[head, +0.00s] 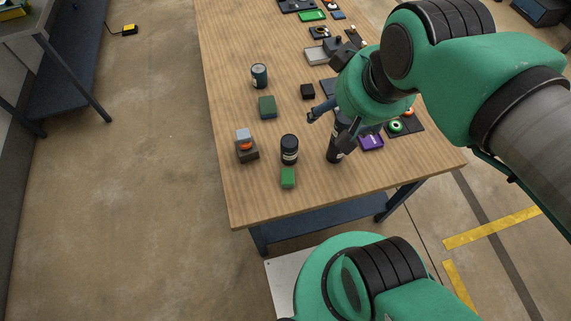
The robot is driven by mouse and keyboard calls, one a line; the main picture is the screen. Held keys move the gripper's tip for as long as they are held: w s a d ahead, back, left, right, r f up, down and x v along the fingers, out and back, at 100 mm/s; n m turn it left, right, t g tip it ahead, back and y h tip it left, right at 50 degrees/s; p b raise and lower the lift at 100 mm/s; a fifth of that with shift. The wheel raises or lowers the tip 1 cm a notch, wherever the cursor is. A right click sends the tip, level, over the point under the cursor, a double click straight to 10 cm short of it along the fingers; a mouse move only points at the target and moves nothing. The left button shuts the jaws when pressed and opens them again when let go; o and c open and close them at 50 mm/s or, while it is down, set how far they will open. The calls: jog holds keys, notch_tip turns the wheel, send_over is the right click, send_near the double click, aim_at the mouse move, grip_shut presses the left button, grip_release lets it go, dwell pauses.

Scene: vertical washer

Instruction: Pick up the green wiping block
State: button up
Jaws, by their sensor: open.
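Two green blocks lie on the wooden table (237,205). A bright green block (288,178) is near the front edge, just in front of a black canister (289,150). A darker green block (267,107) lies farther back, in front of a dark teal can (259,76). I cannot tell which is the wiping block. My gripper (328,134) is open and empty, to the right of both blocks and apart from them. A dark bottle (333,152) stands partly hidden by one finger; I cannot tell whether they touch.
A brown block with grey and orange parts (247,152) sits at the front left. A purple box (371,142) and a dark tray (415,122) are right of my gripper. Small parts crowd the far right side. The table's left strip is clear.

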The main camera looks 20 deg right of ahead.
jog(key=w+a+f+n+g, duration=0.1)
jog(key=w+a+f+n, duration=0.1)
jog(key=f+n, duration=0.3)
jog(key=w+a+f+n+g+y, duration=0.1)
jog(key=f+n, duration=0.4)
jog(key=f, duration=0.8)
jog(key=w+a+f+n+g, duration=0.3)
jog(key=w+f+n, duration=0.2)
jog(key=f, duration=0.4)
jog(key=shift+w, duration=0.2)
jog(key=shift+f, duration=0.15)
jog(key=b, duration=0.2)
send_over(288, 176)
jog(key=shift+d+f, duration=0.15)
jog(key=shift+f, duration=1.95)
jog(key=shift+d+f, duration=0.15)
jog(key=shift+f, duration=1.95)
jog(key=shift+a+f+b, duration=0.2)
jog(key=shift+f+b, duration=0.6)
jog(key=shift+f, duration=1.8)
jog(key=c, duration=1.5)
